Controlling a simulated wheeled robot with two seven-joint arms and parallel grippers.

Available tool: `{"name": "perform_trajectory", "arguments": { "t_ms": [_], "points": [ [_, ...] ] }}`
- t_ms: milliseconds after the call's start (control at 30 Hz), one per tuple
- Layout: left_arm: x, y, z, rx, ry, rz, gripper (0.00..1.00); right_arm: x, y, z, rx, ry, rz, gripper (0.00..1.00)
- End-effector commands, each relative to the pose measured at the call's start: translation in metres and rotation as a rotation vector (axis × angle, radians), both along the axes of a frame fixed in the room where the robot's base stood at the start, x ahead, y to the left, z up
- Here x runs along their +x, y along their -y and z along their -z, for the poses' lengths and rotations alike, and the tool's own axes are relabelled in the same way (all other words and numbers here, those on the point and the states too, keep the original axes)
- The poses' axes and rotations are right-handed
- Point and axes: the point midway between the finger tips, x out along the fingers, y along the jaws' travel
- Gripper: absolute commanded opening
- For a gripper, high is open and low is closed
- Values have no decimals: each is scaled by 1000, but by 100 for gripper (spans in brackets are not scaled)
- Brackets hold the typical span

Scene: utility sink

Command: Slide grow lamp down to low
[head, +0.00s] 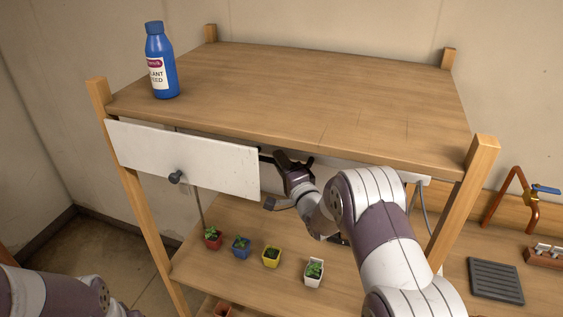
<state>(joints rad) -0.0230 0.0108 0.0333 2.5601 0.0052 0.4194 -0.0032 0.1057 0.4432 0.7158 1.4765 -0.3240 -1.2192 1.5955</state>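A long white panel (215,163) with a dark round knob (176,177) hangs at the front under the top shelf board. Behind my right arm, a white bar (372,169) shows under the same board; I cannot tell which of these belongs to the grow lamp. My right gripper (286,160) has its dark fingers just right of the panel's right end, under the board's front edge. I cannot tell whether they touch anything or how far apart they are. My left arm shows at the bottom left; its gripper is out of view.
A blue bottle (161,66) stands on the top board (300,90). Several small potted plants, including a yellow pot (271,257) and a white pot (314,272), stand on the shelf below. Wooden posts (463,205) frame the rack. A copper tap (511,195) and black tray (494,281) are at right.

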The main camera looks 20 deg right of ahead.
Motion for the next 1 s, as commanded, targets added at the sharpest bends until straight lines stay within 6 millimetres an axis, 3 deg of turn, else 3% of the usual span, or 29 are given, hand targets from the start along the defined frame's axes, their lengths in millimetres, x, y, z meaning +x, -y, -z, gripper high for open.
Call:
{"name": "perform_trajectory", "arguments": {
  "t_ms": [167, 367, 567, 1000],
  "points": [
    [0, 0, 2, 0, 0, 0, 37, 1, 0, 0, 0, 5, 0, 0],
    [0, 0, 19, 0, 0, 0, 37, 1, 0, 18, 0, 3, 1, 0],
    [0, 0, 58, 0, 0, 0, 37, 1, 0, 58, 0, 1, 1, 0],
    [0, 0, 167, 0, 0, 0, 37, 1, 0, 176, -1, 2, 0, 0]
  ]
}}
